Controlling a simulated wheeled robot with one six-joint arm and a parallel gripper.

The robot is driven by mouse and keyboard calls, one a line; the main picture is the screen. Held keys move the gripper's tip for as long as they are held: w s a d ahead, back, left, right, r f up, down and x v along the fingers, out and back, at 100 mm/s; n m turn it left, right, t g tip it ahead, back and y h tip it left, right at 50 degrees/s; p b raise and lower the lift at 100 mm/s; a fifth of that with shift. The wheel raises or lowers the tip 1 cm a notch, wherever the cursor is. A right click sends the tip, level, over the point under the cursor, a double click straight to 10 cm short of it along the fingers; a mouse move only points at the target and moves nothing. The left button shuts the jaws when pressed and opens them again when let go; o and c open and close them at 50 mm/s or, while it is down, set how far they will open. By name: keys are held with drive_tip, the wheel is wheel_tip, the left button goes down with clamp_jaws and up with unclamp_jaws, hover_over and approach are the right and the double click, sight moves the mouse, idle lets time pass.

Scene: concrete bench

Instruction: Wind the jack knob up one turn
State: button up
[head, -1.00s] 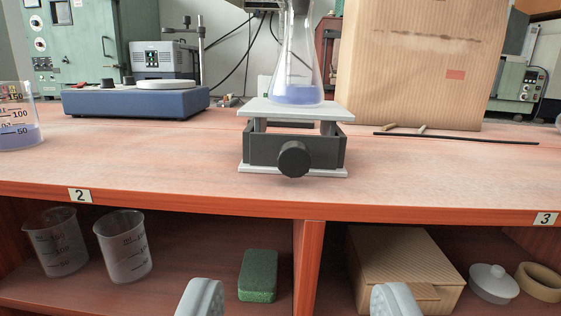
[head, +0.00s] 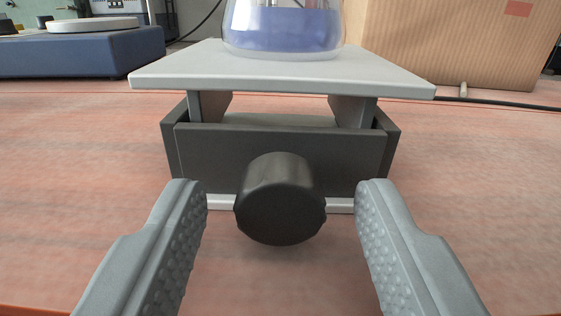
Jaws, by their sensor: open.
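The jack (head: 210,150) stands on the bench with a dark grey body and a pale grey top plate (head: 180,72). Its round black knob (head: 280,200) faces me at the front, in the middle of the view. A glass flask (head: 283,30) with blue-violet liquid stands on the top plate; its upper part is out of view. My gripper (head: 282,198) is open, with one grey finger to the left of the knob and one to the right. There are clear gaps on both sides, and neither finger appears to touch the knob.
A blue device (head: 80,52) with a pale round plate stands at the back left. The red-brown bench top (head: 480,180) is clear on both sides of the jack.

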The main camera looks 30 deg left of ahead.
drive_tip(key=shift+w+a, duration=0.15)
drive_tip(key=shift+w, duration=0.15)
drive_tip(key=shift+c, duration=0.2)
drive_tip(key=c, duration=1)
drive_tip(key=shift+o, duration=0.2)
drive_tip(key=shift+m, duration=1.4)
drive_tip(key=o, duration=1)
drive_tip(key=v, duration=1.7)
drive_tip(key=shift+s, duration=0.15)
